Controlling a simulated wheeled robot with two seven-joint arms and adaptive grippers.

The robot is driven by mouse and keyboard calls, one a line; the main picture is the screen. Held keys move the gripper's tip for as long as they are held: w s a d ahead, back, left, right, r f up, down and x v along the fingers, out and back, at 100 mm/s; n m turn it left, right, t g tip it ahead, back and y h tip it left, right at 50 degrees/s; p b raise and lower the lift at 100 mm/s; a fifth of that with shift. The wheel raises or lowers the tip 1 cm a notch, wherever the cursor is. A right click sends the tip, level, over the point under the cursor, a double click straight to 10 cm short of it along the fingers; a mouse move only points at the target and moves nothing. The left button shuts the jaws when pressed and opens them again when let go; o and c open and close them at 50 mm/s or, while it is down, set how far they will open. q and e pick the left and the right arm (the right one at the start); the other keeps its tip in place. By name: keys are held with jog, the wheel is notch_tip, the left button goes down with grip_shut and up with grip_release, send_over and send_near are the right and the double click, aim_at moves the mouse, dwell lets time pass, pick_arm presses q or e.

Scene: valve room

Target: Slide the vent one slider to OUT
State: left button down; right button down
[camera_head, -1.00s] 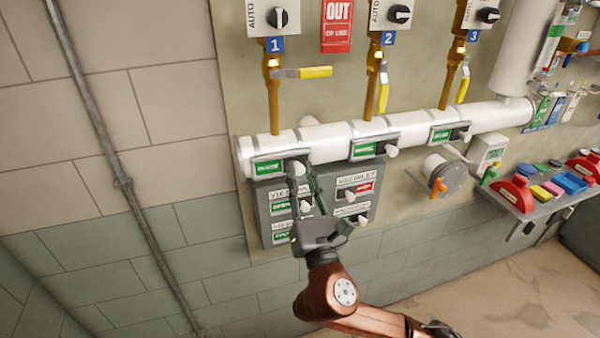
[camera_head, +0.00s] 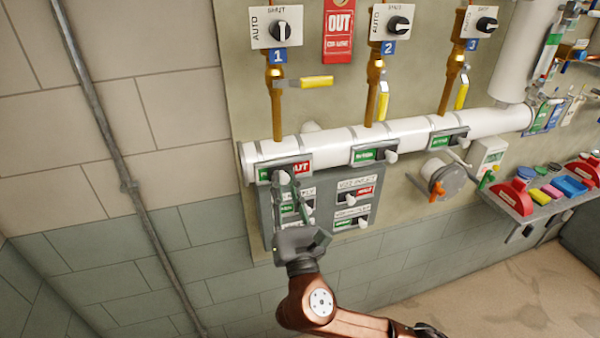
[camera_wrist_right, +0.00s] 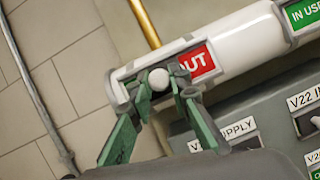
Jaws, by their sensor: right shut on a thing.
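The vent one slider plate (camera_head: 299,168) is on the white pipe under the number 1 tag. Its red panel reading OUT shows on the right side, with a little green at the left end. In the right wrist view the red panel (camera_wrist_right: 197,64) is right of the slider's round white knob (camera_wrist_right: 158,79). My right gripper (camera_head: 284,172) reaches up from below, its green-grey fingers shut on the knob. In the right wrist view the fingers (camera_wrist_right: 164,92) stand either side of it. My left gripper is not in view.
Similar sliders for 2 (camera_head: 374,154) and 3 (camera_head: 449,139) show green panels along the pipe. A grey panel (camera_head: 328,240) with several smaller sliders is just below, close to my right gripper. Yellow-handled valves (camera_head: 317,82) stand above. A shelf (camera_head: 514,198) is at the right.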

jog(key=shift+s+a+p, duration=0.15)
jog(key=shift+s+a, duration=0.05)
jog(key=shift+a, duration=0.35)
jog(key=shift+s+a+p, duration=0.15)
jog(key=shift+s+a, duration=0.05)
jog(key=shift+a, duration=0.35)
jog(key=shift+d+f, duration=0.1)
jog(key=c, duration=1.8)
grip_release()
jog(key=shift+o, duration=0.2)
jog(key=v, duration=1.1)
jog(key=shift+s, duration=0.35)
jog(key=shift+d+f, duration=0.1)
jog(key=shift+f, duration=0.05)
